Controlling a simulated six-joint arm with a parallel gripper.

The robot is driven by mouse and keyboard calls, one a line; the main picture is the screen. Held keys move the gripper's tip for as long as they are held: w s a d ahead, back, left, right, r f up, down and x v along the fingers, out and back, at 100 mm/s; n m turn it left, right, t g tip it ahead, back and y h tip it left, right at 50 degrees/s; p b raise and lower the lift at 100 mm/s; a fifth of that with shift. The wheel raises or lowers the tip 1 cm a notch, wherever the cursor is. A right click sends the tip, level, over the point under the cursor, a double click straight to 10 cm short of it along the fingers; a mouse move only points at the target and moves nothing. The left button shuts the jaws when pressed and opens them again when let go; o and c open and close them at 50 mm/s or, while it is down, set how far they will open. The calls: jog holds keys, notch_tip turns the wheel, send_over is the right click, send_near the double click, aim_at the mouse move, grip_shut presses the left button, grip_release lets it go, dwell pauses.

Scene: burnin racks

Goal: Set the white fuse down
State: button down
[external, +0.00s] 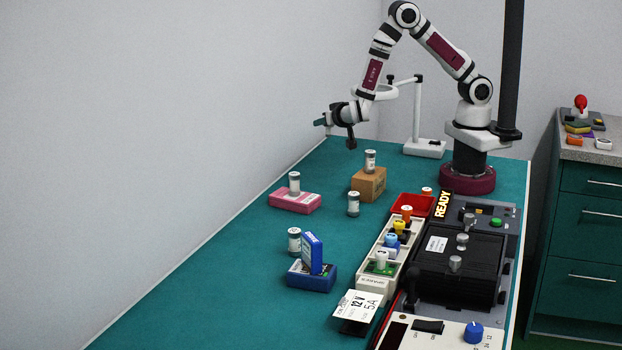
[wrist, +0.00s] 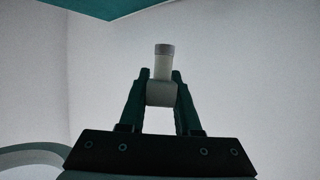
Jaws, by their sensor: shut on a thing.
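My gripper (wrist: 161,92) is shut on a white fuse (wrist: 163,66). In the wrist view the fuse's wide pale part sits between the two dark green fingers. Its narrower shaft sticks out past the fingertips and ends in a grey cap. In the external view my gripper (external: 322,121) is raised above the far left part of the table and points left. The fuse is too small or hidden to make out there. Another white fuse-like piece (external: 381,258) stands in the near part of the pale rack (external: 366,283).
Grey-capped cylinders stand by a pink box (external: 300,204), a cardboard box (external: 368,184) and a blue box (external: 312,279). A red tray (external: 417,203) and a black device (external: 455,272) are at right. The teal table's left side (external: 215,290) is clear.

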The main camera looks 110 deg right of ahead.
send_over(304, 182)
jog(key=f, duration=0.6)
jog(key=shift+s+d+f, duration=0.25)
jog(key=shift+s+d, duration=0.1)
jog(key=f, duration=0.4)
jog(key=shift+w+a, duration=0.25)
jog(key=shift+w, duration=0.1)
jog(key=shift+f, duration=0.2)
jog(key=shift+f, duration=0.2)
jog(key=c, duration=0.6)
grip_release()
